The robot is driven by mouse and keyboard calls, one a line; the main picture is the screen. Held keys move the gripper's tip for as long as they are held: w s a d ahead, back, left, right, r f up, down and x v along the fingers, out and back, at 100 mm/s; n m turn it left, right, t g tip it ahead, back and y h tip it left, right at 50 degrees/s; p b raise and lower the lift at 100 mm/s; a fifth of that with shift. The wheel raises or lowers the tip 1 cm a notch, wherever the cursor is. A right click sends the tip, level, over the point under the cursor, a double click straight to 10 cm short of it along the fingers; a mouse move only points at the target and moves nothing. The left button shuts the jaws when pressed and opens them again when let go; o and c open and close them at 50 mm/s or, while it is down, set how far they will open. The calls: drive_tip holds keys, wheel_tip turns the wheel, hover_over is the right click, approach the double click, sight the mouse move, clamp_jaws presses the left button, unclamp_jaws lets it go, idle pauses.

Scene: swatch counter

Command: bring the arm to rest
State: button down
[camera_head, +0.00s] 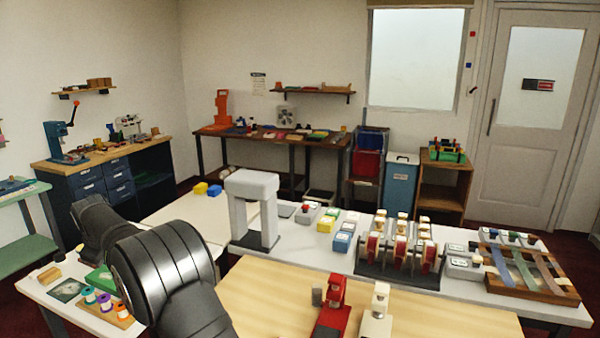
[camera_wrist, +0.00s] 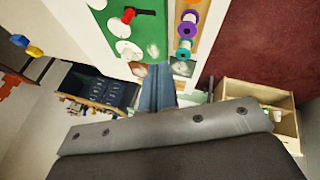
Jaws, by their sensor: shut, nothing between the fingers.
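My arm (camera_head: 160,270) shows in the head view as black, rounded links at the lower left, beside the white side table (camera_head: 60,300). In the wrist view my gripper (camera_wrist: 165,128) fills the bottom as a grey bolted plate over a dark body. It is shut and holds nothing. Its fingertips do not show in the head view.
The side table holds a green mat (camera_head: 101,278) and a wooden spool rack (camera_head: 122,318). The long white counter has a grey arch stand (camera_head: 251,185), a ribbon rack (camera_head: 400,265) and a wooden tray (camera_head: 560,295). The pale wood top (camera_head: 260,305) has clear room.

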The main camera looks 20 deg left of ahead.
drive_tip(key=shift+w+a+r+m+h, duration=0.1)
drive_tip(key=shift+a+r+m+h, duration=0.15)
drive_tip(key=shift+r, duration=0.6)
drive_tip(key=shift+w+a+r+m+h, duration=0.15)
drive_tip(key=shift+a+r+h, duration=0.1)
drive_tip(key=shift+r, duration=0.55)
